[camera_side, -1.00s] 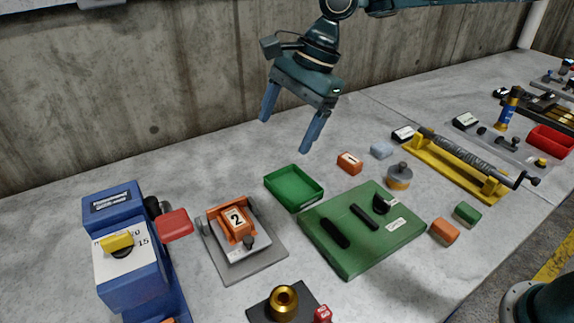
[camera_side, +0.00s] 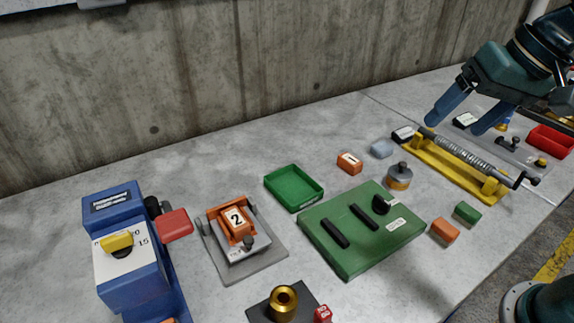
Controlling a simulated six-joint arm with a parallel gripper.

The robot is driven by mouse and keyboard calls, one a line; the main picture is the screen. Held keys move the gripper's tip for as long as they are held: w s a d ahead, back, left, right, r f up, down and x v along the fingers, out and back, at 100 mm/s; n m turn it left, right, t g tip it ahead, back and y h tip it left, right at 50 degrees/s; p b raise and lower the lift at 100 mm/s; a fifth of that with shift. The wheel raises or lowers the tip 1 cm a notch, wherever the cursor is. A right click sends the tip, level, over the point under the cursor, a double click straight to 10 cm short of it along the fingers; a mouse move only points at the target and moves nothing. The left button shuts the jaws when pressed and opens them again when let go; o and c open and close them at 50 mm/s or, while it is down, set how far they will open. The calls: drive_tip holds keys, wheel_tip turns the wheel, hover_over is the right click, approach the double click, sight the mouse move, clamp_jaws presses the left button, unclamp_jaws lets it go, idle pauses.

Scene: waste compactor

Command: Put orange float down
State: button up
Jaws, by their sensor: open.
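Several orange pieces are in view, and I cannot tell which one is the float. An orange block marked 1 (camera_side: 350,163) lies on the bench behind the green board. An orange piece marked 2 (camera_side: 236,222) sits in a grey fixture (camera_side: 262,262) at the left. A plain orange block (camera_side: 445,231) lies at the board's right. My gripper (camera_side: 453,125) is open, with nothing seen between its fingers. It is at the upper right, in front of or over the yellow stand with the spring rod, away from all of these orange pieces.
An empty green tray (camera_side: 294,206) stands behind the green board (camera_side: 350,265). A blue machine (camera_side: 130,285) stands at the left. The yellow stand (camera_side: 440,166), a grey-orange cylinder (camera_side: 399,183) and a red bin (camera_side: 549,142) are at the right. The back bench strip is clear.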

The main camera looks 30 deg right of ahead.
drive_tip(key=s+d+f+n+h, duration=0.1)
drive_tip(key=s+d+f+n, duration=0.3)
drive_tip(key=s, duration=0.4)
drive_tip(key=shift+s+d+t+h, duration=0.3)
drive_tip(key=shift+s+d+t, duration=0.1)
drive_tip(key=shift+d, duration=0.1)
